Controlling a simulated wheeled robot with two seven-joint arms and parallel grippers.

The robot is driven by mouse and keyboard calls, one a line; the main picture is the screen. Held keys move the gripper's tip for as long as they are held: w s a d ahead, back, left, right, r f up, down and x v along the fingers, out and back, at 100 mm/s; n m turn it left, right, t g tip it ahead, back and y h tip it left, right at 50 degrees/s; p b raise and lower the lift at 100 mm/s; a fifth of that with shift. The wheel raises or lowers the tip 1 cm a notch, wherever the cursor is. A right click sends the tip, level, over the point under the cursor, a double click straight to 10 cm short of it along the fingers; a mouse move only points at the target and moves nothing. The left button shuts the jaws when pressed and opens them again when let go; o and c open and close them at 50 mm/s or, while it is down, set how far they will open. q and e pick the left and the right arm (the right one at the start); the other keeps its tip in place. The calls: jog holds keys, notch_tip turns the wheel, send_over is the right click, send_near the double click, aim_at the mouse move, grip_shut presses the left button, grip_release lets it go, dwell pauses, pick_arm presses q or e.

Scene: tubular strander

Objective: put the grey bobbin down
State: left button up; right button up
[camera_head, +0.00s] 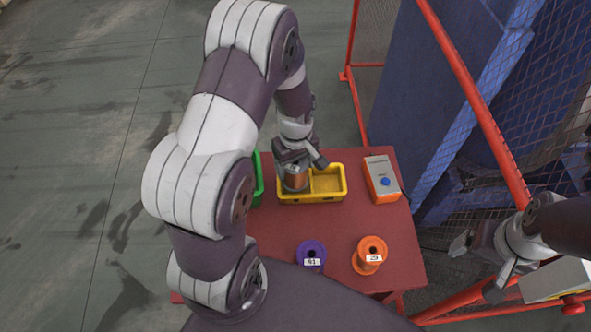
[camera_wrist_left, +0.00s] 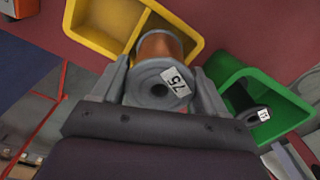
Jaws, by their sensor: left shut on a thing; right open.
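The grey bobbin (camera_head: 296,180), wound with copper-coloured wire, is at the left compartment of the yellow bin (camera_head: 327,197). In the left wrist view the grey bobbin (camera_wrist_left: 158,83) shows its end face with a label reading 75. My left gripper (camera_head: 294,166) is shut on it from above, one finger on each side. The yellow bin (camera_wrist_left: 90,42) is behind it there. I cannot tell whether the bobbin touches the bin floor. My right gripper (camera_head: 476,268) is open and empty, right of the table.
On the red table (camera_head: 275,228) stand a purple bobbin (camera_head: 311,254), an orange bobbin (camera_head: 370,254) and an orange-and-grey box with a blue button (camera_head: 382,180). A green bin (camera_wrist_left: 285,105) holds a dark bobbin (camera_wrist_left: 247,107). A red-framed mesh fence (camera_head: 470,95) rises at the right.

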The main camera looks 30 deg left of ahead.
pick_arm(q)
notch_tip(320, 180, down, 4)
jog(key=shift+s+r+p, duration=0.1)
jog(key=shift+r+p, duration=0.15)
jog(key=shift+p, duration=0.1)
jog(key=shift+f, duration=0.15)
jog(key=o, duration=1.4)
jog(key=shift+f, duration=0.15)
jog(key=shift+c, duration=0.2)
jog(key=o, duration=0.4)
